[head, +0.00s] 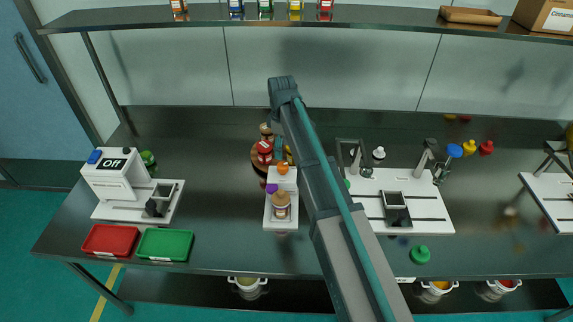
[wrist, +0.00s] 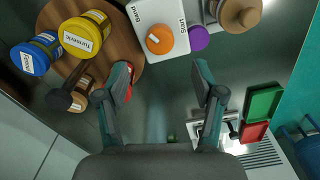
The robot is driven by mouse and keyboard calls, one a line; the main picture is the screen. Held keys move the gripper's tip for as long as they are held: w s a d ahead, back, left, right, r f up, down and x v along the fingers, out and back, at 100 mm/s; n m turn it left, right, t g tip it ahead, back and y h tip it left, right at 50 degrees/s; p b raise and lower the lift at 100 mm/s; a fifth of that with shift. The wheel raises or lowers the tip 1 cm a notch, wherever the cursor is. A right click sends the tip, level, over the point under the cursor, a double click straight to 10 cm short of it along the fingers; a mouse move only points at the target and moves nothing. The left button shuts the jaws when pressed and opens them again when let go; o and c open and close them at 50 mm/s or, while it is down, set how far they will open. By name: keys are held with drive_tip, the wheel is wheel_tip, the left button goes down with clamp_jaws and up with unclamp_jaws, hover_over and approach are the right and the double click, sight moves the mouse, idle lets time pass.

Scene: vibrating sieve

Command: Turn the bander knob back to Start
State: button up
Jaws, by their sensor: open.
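The bander (head: 270,217) is a small white machine on the bench, left of my arm in the head view. An orange knob (head: 282,168) sits on its top; the wrist view shows this knob (wrist: 159,39) between the labels "Band" and "Start" on the white face (wrist: 178,12). No pointer on the knob is clear, so its setting cannot be read. A purple knob (wrist: 199,38) is at the machine's side. A jar with a tan lid (head: 281,202) stands on the bander. My gripper (wrist: 162,68) is open and empty, apart from the orange knob; my arm mostly hides it in the head view.
A round wooden stand (wrist: 130,30) with several spice jars is close beside the bander. A white machine reading "Off" (head: 113,172), a red tray (head: 110,239) and a green tray (head: 165,244) are on the left. Another white station (head: 430,210) is right of my arm. A shelf (head: 350,17) runs above.

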sight(283, 165)
wheel_tip(283, 165, down, 9)
drive_tip(key=shift+r+p, duration=0.1)
drive_tip(key=shift+p, duration=0.95)
drive_tip(key=shift+c, duration=0.2)
drive_tip(key=c, duration=1.1)
